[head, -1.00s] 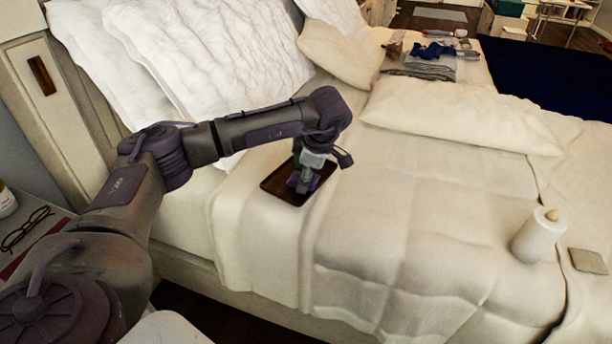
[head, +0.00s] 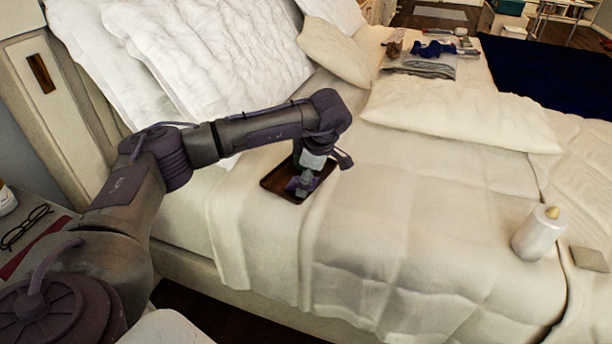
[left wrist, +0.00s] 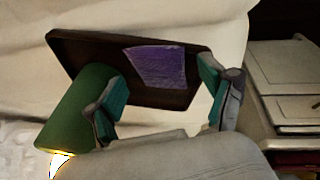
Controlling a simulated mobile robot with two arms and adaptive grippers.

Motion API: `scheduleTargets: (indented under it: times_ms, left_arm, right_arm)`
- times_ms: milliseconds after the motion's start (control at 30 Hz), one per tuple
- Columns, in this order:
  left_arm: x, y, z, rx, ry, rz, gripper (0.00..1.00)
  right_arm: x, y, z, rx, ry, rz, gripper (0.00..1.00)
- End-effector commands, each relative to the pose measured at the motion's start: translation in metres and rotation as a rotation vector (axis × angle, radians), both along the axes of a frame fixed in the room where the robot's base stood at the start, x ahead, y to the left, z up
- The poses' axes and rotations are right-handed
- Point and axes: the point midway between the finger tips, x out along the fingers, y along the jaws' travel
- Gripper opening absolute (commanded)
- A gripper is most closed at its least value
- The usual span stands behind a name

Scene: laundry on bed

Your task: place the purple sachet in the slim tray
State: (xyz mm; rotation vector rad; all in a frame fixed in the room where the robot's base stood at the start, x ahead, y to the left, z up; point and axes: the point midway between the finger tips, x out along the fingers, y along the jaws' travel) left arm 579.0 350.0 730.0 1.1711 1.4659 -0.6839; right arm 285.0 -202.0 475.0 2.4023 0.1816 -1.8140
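The slim tray (head: 272,184) is dark brown and lies on the near side of the bed; it also shows in the left wrist view (left wrist: 85,58). The purple sachet (left wrist: 158,66) lies flat inside the tray, towards its right half in the left wrist view. In the head view it is a purple patch (head: 292,183) partly hidden by my gripper. My left gripper (head: 304,192) points down over the tray. In the left wrist view its teal-padded fingers (left wrist: 160,101) are wide apart, with nothing held between them. My right gripper is not in view.
A green cylinder (left wrist: 75,108) with a bright end is beside the left finger in the left wrist view. A white bottle (head: 538,234) and a grey-beige square (head: 589,259) are at the right. Folded clothes (head: 425,65) lie at the back. The middle of the bed is clear.

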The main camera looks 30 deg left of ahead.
Motion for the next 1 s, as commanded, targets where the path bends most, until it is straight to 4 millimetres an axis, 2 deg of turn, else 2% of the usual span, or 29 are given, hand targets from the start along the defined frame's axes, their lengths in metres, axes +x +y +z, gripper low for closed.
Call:
scheduleTargets:
  times_ms: [367,467,800,1000]
  left_arm:
    - [0.0,0.0,0.005,0.0,-0.001,0.0,0.85]
    - [0.0,0.0,0.014,0.0,-0.001,0.001,0.85]
    - [-0.005,-0.023,0.086,0.0,-0.004,-0.002,0.85]
    - [-0.007,-0.032,0.116,0.0,-0.002,-0.002,0.85]
  right_arm:
    - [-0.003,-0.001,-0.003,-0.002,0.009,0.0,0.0]
    - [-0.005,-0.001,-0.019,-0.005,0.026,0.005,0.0]
    - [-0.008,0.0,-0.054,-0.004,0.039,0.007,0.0]
    - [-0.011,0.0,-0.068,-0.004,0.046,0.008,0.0]
